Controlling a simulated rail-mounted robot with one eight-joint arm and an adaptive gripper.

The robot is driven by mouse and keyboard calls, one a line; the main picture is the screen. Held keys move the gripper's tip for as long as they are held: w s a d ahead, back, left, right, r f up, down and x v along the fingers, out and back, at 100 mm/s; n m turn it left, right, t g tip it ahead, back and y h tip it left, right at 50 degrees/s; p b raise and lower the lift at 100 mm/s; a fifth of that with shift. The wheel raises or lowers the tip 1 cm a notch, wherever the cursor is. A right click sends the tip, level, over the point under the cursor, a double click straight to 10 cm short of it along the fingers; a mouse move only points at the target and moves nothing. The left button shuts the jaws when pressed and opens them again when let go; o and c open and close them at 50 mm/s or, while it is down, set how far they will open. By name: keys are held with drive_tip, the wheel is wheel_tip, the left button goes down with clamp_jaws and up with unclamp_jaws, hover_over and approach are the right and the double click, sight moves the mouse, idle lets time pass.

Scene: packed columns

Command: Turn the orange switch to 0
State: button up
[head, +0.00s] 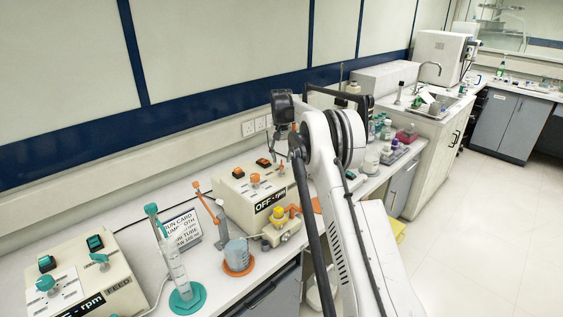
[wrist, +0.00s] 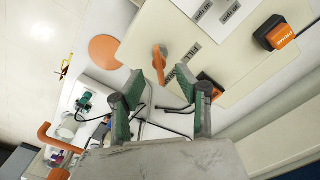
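The orange switch (wrist: 159,60) is a lever-like knob on the top panel of a cream box (wrist: 135,45). In the head view, an orange knob (head: 254,180) stands on the cream box (head: 232,205) with the OFF display on its front. My gripper (wrist: 160,74) is open, with its green-padded fingers spread either side of the switch in the wrist view. The switch shows between and just beyond the fingertips; I cannot tell whether they touch it. In the head view, my gripper (head: 275,151) is small and dark above the box. The switch's setting is not readable.
Two orange-and-black rockers, one at the panel's edge (wrist: 277,34) and one partly behind a finger (wrist: 206,88), flank the switch. A second box (head: 90,275) has teal controls.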

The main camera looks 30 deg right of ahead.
drive_tip(key=shift+f, duration=1.35)
clamp_jaws()
